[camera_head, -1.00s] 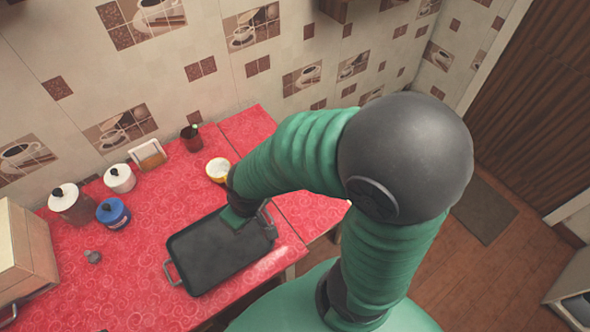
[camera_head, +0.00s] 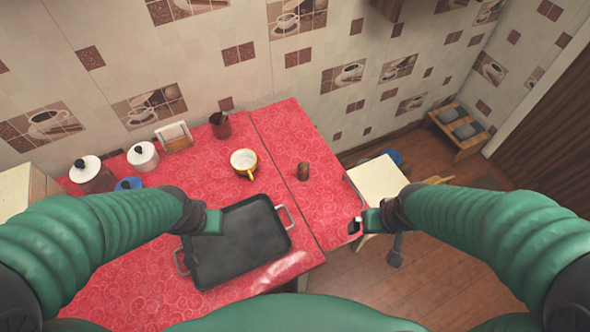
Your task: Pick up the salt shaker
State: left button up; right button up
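A small brown cylinder (camera_head: 303,171), which looks like the shaker, stands upright on the right part of the red counter (camera_head: 285,125). My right gripper (camera_head: 357,225) is below and to the right of it, by the counter's right edge, apart from it. My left gripper (camera_head: 213,222) is over the left part of the black tray (camera_head: 245,245). Neither gripper visibly holds anything. The finger gaps are too small to read.
White lidded jars (camera_head: 143,157), a napkin holder (camera_head: 174,137) and a dark red cup (camera_head: 220,125) stand along the back. A pale-seated chair (camera_head: 378,180) is beside the counter's right edge.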

aim_at(304, 175)
jog(key=z, duration=0.1)
jog(key=k, duration=0.7)
jog(key=k+u, duration=0.15)
jog(key=u, duration=0.3)
jog(key=k+u, duration=0.1)
jog(key=u, duration=0.35)
jog(key=k+j+u, duration=0.15)
jog(key=u, duration=0.3)
jog(key=k+j+u, duration=0.1)
jog(key=u, duration=0.35)
jog(key=l+u, duration=0.15)
jog(key=l, duration=0.35)
jog(key=l+u, duration=0.1)
jog(key=l, duration=0.4)
jog(key=k+l+u, duration=0.15)
jog(key=l, duration=0.4)
jog(key=l+u, duration=0.1)
jog(key=l, duration=0.4)
jog(key=k+l+u, duration=0.15)
jog(key=l, duration=0.35)
jog(key=l+u, duration=0.1)
jog(key=l, duration=0.35)
jog(key=k+l, duration=0.15)
jog(key=l, duration=0.25)
jog(key=k+l, duration=0.1)
jog(key=l, duration=0.3)
